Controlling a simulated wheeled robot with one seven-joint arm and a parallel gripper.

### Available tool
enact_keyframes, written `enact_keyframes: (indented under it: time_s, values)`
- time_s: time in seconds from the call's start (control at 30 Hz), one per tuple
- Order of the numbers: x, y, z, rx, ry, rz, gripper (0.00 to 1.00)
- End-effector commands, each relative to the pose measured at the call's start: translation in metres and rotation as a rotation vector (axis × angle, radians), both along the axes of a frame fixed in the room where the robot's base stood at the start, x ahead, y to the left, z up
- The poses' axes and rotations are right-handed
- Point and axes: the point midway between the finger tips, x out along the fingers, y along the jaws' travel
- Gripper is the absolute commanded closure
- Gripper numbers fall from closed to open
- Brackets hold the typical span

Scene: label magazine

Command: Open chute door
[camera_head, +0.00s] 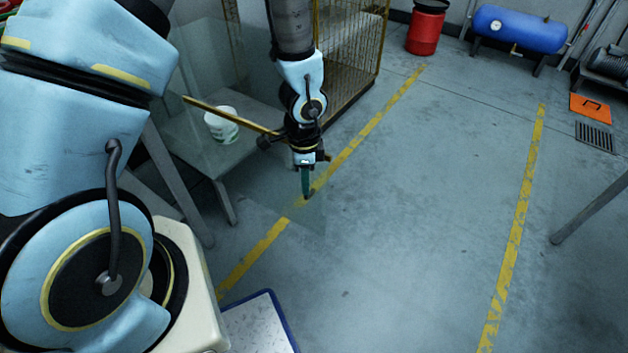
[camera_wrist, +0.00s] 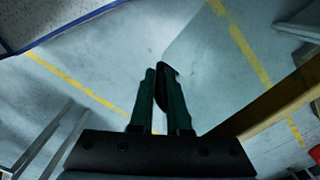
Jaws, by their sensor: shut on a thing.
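My gripper (camera_head: 306,188) points down in the middle of the head view, beside a clear, faintly tinted panel that looks like the chute door (camera_head: 265,195). In the wrist view the two green fingers (camera_wrist: 163,88) are closed around a thin dark piece, which looks like a handle (camera_wrist: 163,70). Most of it is hidden between the fingers. A yellow bar (camera_head: 225,114) runs just behind my gripper, and it also shows in the wrist view (camera_wrist: 275,103). The panel is see-through, so I cannot tell exactly how far it stands open.
A yellow-framed mesh cage (camera_head: 350,45) stands behind my gripper. A white tub (camera_head: 221,124) sits on a pale table (camera_head: 215,160) to the left. A red drum (camera_head: 426,28) and blue tank (camera_head: 518,28) stand at the back.

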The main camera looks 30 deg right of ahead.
Motion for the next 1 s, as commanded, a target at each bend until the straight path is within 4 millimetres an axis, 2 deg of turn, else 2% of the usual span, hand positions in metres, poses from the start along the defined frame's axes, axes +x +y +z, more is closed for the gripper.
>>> enact_keyframes:
  time_s: [0.43, 0.47, 0.7, 1.0]
  values:
    - [0.0011, 0.0018, 0.0007, -0.002, 0.0, -0.009, 1.0]
    - [0.0011, 0.0018, 0.0007, -0.002, 0.0, -0.009, 0.84]
    - [0.0013, 0.0023, 0.0004, -0.001, -0.001, -0.008, 0.57]
    - [0.0015, 0.0025, 0.0023, -0.001, -0.001, -0.007, 0.55]
